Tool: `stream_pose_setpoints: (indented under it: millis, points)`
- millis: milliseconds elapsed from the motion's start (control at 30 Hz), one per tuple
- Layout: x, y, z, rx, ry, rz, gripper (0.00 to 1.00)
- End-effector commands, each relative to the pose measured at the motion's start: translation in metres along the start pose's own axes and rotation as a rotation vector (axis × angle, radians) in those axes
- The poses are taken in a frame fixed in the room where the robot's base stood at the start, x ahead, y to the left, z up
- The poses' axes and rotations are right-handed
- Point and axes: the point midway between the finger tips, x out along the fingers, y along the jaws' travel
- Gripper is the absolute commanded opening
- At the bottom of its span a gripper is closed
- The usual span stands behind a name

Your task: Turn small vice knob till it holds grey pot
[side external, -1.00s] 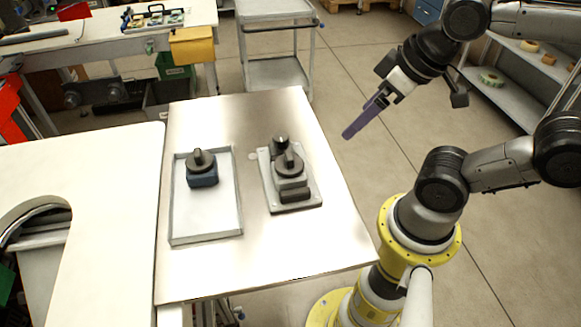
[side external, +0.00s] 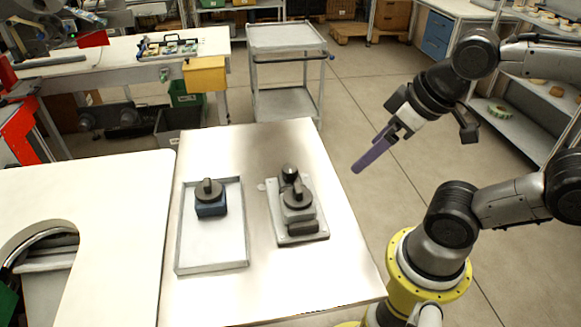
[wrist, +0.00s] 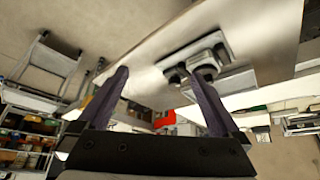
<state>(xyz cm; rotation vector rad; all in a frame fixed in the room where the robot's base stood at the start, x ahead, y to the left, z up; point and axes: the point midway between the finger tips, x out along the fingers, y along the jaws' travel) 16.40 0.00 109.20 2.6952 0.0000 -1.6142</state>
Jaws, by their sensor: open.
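A grey fixture plate (side external: 318,231) lies on the right of the table. On it are a grey block with a round black ridged knob (side external: 298,194), a small dark rounded piece (side external: 289,173) behind it and a dark block (side external: 302,228) in front. A blue block (side external: 211,208) with a similar dark knob (side external: 209,187) stands in the tray to the left. I cannot tell for sure which part is the grey pot. My gripper (side external: 357,167), with purple fingers, is open and empty, high to the right of the fixture, touching nothing. It also shows in the wrist view (wrist: 157,75).
The shallow grey tray (side external: 180,248) has low walls. The bare metal table (side external: 262,290) is clear around the tray and plate. A white bench (side external: 110,230) adjoins on the left. A grey cart (side external: 285,40) stands behind, and shelves (side external: 510,125) stand at the right.

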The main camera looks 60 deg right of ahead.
Motion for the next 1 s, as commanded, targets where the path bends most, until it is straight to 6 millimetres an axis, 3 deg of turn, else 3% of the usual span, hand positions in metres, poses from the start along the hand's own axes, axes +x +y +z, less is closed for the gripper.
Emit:
stream_pose_setpoints:
  millis: [100, 267, 433, 567, 733, 900, 1000]
  points:
    - [0.0, 0.0, 0.0, 0.0, 0.0, 0.0, 0.96]
    - [0.0, 0.0, 0.002, -0.067, -0.01, 0.0, 0.7]
    - [-0.016, 0.0, -0.004, -0.359, -0.046, -0.009, 0.7]
    - [-0.032, -0.003, -0.031, -0.675, -0.111, -0.045, 0.7]
    - [-0.041, -0.011, -0.079, -1.093, -0.213, -0.146, 0.7]
    - [-0.031, -0.023, -0.124, -1.381, -0.295, -0.264, 0.7]
    - [-0.018, -0.031, -0.145, -1.459, -0.33, -0.315, 0.7]
